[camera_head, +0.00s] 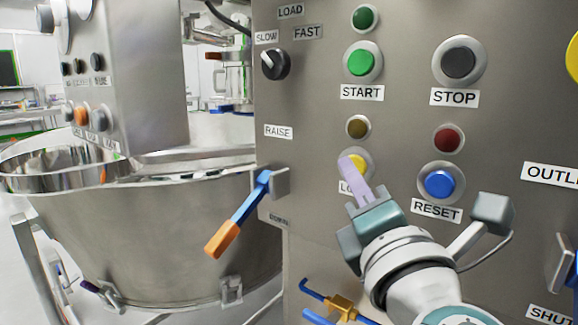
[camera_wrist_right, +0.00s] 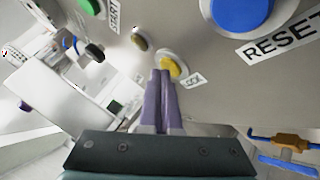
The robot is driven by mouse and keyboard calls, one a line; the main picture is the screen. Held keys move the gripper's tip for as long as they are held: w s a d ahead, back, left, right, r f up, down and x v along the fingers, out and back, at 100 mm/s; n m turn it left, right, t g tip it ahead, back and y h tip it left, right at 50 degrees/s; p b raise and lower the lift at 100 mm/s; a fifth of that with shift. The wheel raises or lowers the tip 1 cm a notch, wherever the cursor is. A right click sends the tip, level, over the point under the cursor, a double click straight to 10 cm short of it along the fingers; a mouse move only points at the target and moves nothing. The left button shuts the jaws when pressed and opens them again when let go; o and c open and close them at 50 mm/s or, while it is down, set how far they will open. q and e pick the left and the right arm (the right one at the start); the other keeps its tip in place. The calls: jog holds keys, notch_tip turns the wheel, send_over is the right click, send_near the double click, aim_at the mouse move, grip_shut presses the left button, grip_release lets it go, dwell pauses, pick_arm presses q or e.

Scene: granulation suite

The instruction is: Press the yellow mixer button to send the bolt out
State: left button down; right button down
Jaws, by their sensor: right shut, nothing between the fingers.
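The yellow button (camera_head: 359,161) sits in a pale ring on the steel control panel (camera_head: 315,215), above a label that is partly hidden and starts with "LO". My right gripper (camera_head: 346,162) is shut and empty, its lilac fingers side by side. In the head view the fingertips overlap the left part of the yellow button. In the right wrist view the fingertips (camera_wrist_right: 161,74) end at the lower left edge of the yellow button (camera_wrist_right: 173,68). I cannot tell whether they touch it. No bolt shows. My left gripper is not in view.
The blue RESET button (camera_head: 439,184) is close on the right, below a dark red lamp (camera_head: 447,140). A brownish lamp (camera_head: 357,127) is just above. The green START (camera_head: 361,62) and dark STOP (camera_head: 459,62) buttons are higher. A blue lever with an orange grip (camera_head: 222,238) juts out left.

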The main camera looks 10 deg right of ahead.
jog(key=shift+s+a, duration=0.55)
jog(key=shift+a, duration=0.2)
jog(key=s+a, duration=0.1)
jog(key=a, duration=0.1)
jog(key=s+a, duration=0.1)
jog(key=s, duration=0.1)
jog(key=shift+a, duration=0.4)
dwell(2.4)
